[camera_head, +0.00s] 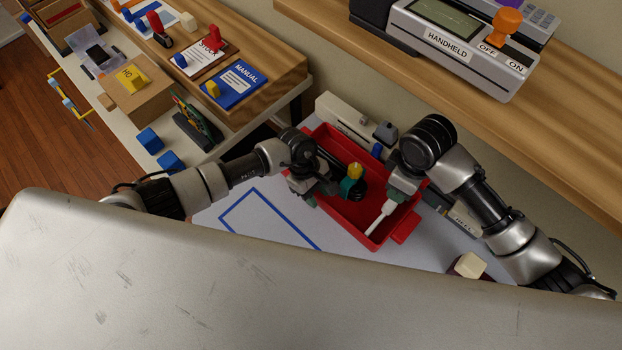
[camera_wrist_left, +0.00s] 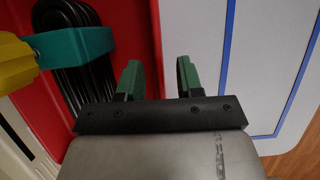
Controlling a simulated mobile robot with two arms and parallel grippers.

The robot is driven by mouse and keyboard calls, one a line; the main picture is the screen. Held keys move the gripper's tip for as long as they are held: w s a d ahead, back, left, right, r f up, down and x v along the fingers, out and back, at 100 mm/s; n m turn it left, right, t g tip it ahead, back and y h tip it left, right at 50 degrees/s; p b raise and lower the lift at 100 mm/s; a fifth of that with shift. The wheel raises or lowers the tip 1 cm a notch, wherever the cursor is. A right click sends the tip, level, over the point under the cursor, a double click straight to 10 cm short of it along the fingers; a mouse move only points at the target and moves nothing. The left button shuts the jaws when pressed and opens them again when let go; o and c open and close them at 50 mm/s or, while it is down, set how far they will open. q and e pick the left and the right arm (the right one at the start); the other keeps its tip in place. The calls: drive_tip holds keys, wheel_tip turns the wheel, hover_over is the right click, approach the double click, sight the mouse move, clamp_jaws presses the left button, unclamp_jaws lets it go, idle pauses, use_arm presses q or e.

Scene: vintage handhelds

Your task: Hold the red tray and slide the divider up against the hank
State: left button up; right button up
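The red tray (camera_head: 404,229) lies on the light work surface under both arms. A black cable hank (camera_wrist_left: 85,75) with a teal band (camera_wrist_left: 75,46) lies in it, partly out of the left wrist view. A yellow part (camera_head: 355,171) sits at the band. A white bar, apparently the divider (camera_head: 379,219), slants in the tray's near right part. My left gripper (camera_head: 304,198) is at the tray's left wall. Its green fingertips (camera_wrist_left: 159,78) are apart, one each side of the wall's edge in the picture. My right gripper (camera_head: 394,195) is at the white bar's upper end; its fingers are mostly hidden.
A pale device (camera_head: 345,115) stands behind the tray. A blue outlined area (camera_head: 268,222) left of the tray is bare. A cream block (camera_head: 469,265) is at front right. A shelf with a handheld (camera_head: 455,45) overhangs behind. My large grey body part hides the foreground.

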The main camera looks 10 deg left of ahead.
use_arm(q)
drive_tip(key=shift+x, duration=1.1)
clamp_jaws()
idle(0.7)
